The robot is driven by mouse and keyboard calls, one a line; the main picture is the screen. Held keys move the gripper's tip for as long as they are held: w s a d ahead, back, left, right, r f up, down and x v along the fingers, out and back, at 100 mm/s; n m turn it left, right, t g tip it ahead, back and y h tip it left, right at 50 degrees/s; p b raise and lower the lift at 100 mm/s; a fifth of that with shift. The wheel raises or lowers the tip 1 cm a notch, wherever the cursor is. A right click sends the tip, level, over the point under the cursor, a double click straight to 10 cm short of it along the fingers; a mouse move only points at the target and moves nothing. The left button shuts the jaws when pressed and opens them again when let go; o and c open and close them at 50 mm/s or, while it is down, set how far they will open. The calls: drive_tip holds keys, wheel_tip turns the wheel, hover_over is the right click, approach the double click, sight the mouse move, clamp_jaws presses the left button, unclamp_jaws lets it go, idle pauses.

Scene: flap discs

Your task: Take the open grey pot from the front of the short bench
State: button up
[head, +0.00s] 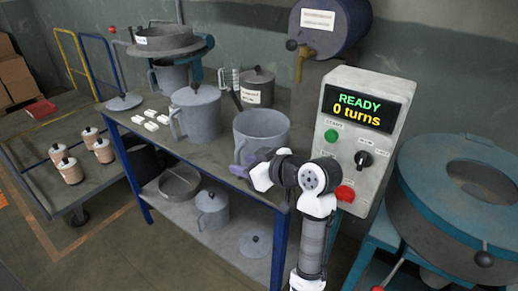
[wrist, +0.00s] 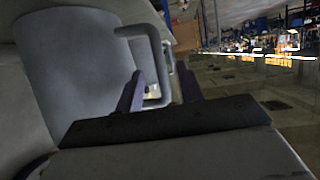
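The open grey pot (head: 262,130) stands upright at the front right of the short bench (head: 188,143), with no lid on it and its handle to the left. In the wrist view the pot (wrist: 75,75) fills the left side, with its looped handle (wrist: 152,34) toward the middle. My gripper (head: 240,170) is low beside the pot's handle, partly hidden by my wrist in the head view. In the wrist view my gripper (wrist: 160,70) is open, one finger on each side of the handle's outer bar. I cannot tell whether either finger touches it.
A lidded grey pot (head: 196,113) and a labelled lidded can (head: 257,88) stand behind on the bench. White blocks (head: 158,118) lie at left. A control box (head: 362,135) reading "READY 0 turns" stands close at right, beside a blue-rimmed drum machine (head: 460,200).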

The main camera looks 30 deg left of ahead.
drive_tip(key=p+x, duration=0.1)
drive_tip(key=x, duration=0.3)
drive_tip(key=shift+a+f, duration=0.15)
drive_tip(key=shift+a, duration=0.2)
clamp_jaws()
